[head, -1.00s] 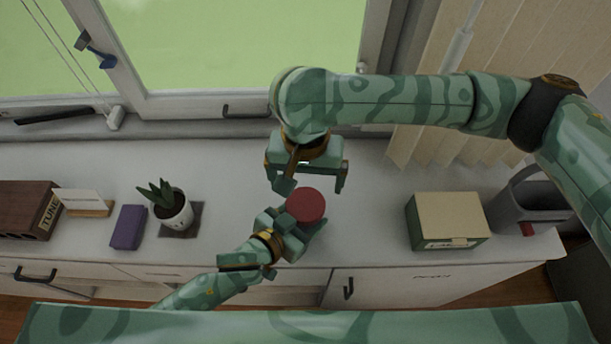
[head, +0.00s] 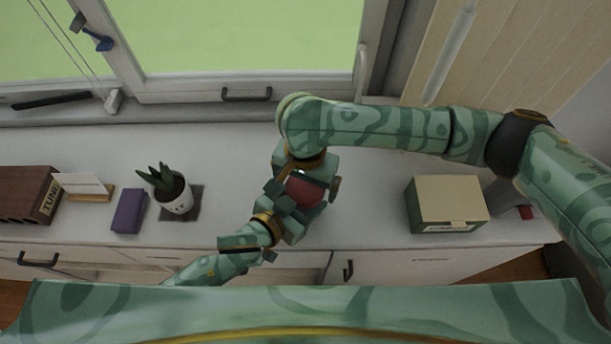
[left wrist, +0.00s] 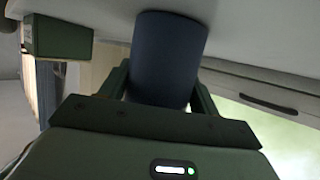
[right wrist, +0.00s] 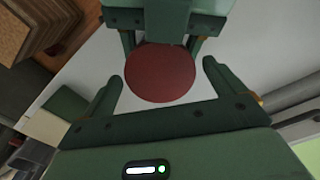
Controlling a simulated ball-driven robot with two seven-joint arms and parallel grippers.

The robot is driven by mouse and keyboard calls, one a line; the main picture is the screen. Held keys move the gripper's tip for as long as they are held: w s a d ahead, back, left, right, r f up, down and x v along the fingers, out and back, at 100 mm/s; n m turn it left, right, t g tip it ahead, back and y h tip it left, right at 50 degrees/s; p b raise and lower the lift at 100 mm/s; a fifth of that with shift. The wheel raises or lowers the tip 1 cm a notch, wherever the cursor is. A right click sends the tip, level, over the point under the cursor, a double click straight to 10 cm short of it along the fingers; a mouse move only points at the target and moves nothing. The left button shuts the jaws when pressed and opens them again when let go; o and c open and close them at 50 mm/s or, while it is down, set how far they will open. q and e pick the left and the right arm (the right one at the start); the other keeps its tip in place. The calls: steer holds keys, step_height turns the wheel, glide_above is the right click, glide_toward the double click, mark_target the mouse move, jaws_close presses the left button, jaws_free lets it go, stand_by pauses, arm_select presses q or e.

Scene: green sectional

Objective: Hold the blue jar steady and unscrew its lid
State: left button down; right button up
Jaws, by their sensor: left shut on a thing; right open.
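The blue jar (left wrist: 168,60) shows in the left wrist view between the fingers of my left gripper (left wrist: 163,95), which is shut on its body. Its red lid (head: 305,191) shows from above in the head view, and the jar body is hidden there. In the right wrist view the lid (right wrist: 160,73) lies just beyond and between the spread fingertips of my right gripper (right wrist: 163,82). The right gripper is open, above the lid, with a gap on both sides of it. Left gripper parts show behind the lid in that view.
A green and cream box (head: 447,204) stands to the right of the jar. A potted plant (head: 172,190) on a dark mat, a purple box (head: 129,211), a card stand (head: 86,187) and a brown block (head: 27,194) stand to the left. The window lies behind.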

steer(key=c, duration=1.1)
steer(key=n, duration=0.7)
steer(key=o, duration=1.1)
steer(key=shift+s, duration=0.1)
steer(key=shift+a, duration=0.15)
